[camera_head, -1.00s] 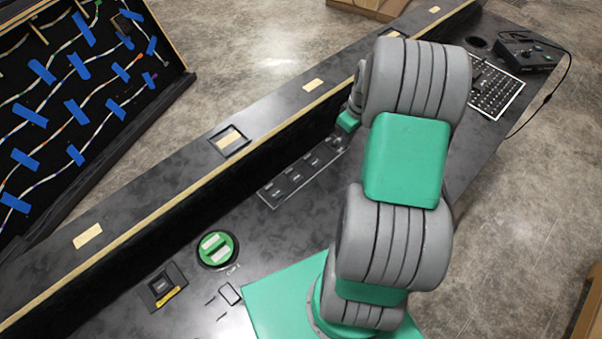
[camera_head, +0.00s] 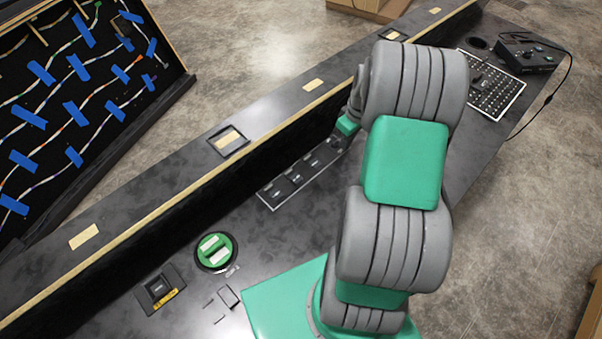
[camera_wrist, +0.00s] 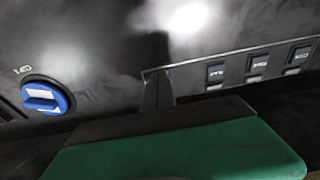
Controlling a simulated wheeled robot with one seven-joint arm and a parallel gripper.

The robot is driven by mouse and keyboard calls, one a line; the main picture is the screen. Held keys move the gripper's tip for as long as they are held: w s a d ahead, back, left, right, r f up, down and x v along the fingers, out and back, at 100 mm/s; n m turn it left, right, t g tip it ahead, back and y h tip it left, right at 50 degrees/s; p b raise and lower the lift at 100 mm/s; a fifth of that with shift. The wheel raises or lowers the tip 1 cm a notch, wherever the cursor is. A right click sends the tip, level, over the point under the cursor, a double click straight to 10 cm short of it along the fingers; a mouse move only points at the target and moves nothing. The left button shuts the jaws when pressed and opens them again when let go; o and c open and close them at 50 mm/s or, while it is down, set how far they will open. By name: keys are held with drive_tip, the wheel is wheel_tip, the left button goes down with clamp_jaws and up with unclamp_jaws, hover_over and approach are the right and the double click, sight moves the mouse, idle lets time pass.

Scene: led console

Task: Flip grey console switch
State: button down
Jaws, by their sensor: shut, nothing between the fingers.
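A dark grey switch strip (camera_head: 300,178) with several labelled switches lies on the console (camera_head: 205,290), along the foot of its raised back ledge. My gripper (camera_wrist: 159,90) is shut and empty. Its narrow dark fingertips show in the wrist view at the left end of the strip's frame, left of the labelled switches (camera_wrist: 257,64). I cannot tell whether they touch the panel. In the head view the green gripper body is over the far end of the strip, and my arm hides part of that area. No switch's position is clear.
A blue round knob (camera_wrist: 45,97) shows at left in the wrist view. A keypad (camera_head: 491,88) and control box (camera_head: 527,55) are at the far end.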

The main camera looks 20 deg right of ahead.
drive_tip(key=shift+w+a, duration=0.2)
drive_tip(key=shift+w, duration=0.3)
drive_tip(key=shift+w+a, duration=0.15)
drive_tip(key=shift+w, duration=0.35)
wheel_tip(320, 180, up, 7)
drive_tip(key=p, duration=0.4)
drive_tip(key=shift+s, duration=0.4)
